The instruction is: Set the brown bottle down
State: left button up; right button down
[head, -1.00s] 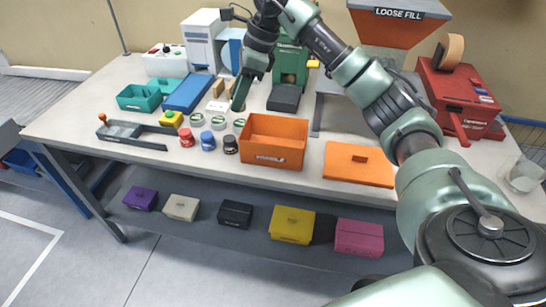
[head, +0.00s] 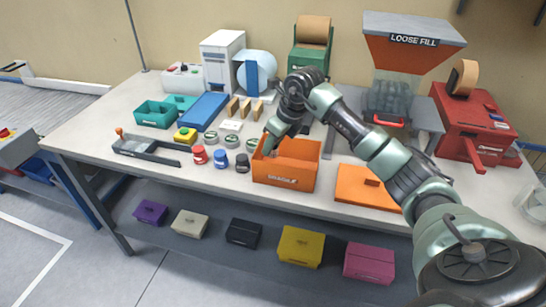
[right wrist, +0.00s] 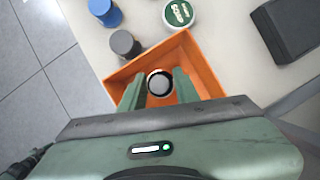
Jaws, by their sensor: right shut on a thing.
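My right gripper (head: 270,145) points down at the back left of the open orange box (head: 286,180) in the head view. In the right wrist view its two green fingers (right wrist: 158,92) are shut on a round thing, which I take to be the brown bottle (right wrist: 160,83). Only its dark-rimmed grey top shows from above, inside the outline of the orange box (right wrist: 204,68). The bottle's body and base are hidden, so I cannot tell whether it touches the box floor. My left gripper is not in view.
Red, blue (head: 221,161) and black jars stand left of the box, with several green-labelled tins (head: 252,145) behind. An orange lid (head: 365,188) lies to the right. A loose-fill hopper (head: 405,60) and a red machine (head: 470,125) stand at the back right.

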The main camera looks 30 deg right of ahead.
aim_at(275, 156)
notch_tip(275, 156, down, 6)
jog(key=shift+r+p, duration=0.25)
jog(key=shift+p, duration=0.15)
jog(key=shift+f, duration=0.2)
jog(key=c, duration=1)
grip_release()
jog(key=shift+c, duration=0.2)
jog(key=shift+r, duration=0.15)
jog(key=shift+r, duration=0.15)
jog(key=b+v, duration=0.2)
jog(key=v, duration=0.9)
jog(key=shift+r, duration=0.4)
